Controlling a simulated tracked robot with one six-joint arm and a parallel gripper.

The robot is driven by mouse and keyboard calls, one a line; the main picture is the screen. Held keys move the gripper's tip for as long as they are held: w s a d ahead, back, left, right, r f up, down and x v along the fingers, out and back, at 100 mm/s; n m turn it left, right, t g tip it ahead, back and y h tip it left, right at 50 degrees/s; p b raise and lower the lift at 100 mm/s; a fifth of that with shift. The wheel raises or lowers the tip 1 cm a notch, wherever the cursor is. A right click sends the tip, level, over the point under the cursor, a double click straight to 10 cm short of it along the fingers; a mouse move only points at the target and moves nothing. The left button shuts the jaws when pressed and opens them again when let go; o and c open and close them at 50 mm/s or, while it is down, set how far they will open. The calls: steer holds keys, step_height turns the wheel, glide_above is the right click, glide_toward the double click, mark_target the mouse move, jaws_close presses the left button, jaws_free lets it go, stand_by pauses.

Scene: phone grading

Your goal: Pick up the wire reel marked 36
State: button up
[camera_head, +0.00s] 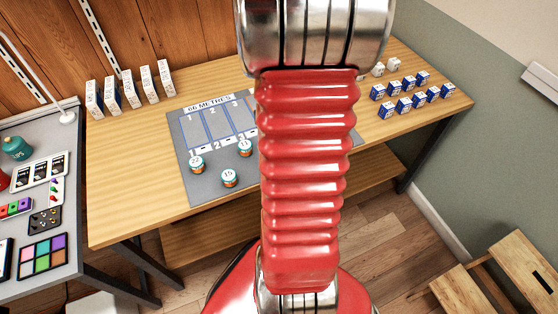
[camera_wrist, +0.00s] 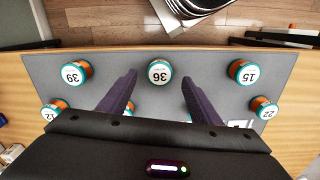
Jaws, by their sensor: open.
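The wire reel marked 36 (camera_wrist: 160,72) stands on a grey mat (camera_wrist: 210,64) in the wrist view, with a white top and a teal rim. Its number appears upside down there. My gripper (camera_wrist: 159,77) is open, its two dark fingers pointing toward the reel, one tip to each side in the picture. I cannot tell the height gap between tips and reel. Nothing is held. In the head view my red arm covers the middle of the mat (camera_head: 182,140), and reel 36 is hidden.
Reels marked 39 (camera_wrist: 75,73) and 15 (camera_wrist: 243,72) flank it. Reels 12 (camera_wrist: 53,111) and 22 (camera_wrist: 264,107) stand farther out. White boxes (camera_head: 130,89) and blue-white boxes (camera_head: 405,103) stand on the wooden table (camera_head: 130,222). A grey side table (camera_head: 75,150) is at left.

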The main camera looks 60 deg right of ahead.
steer(key=shift+f, duration=0.1)
steer(key=shift+f, duration=2.55)
steer(key=shift+c, duration=0.5)
steer(key=c, duration=1)
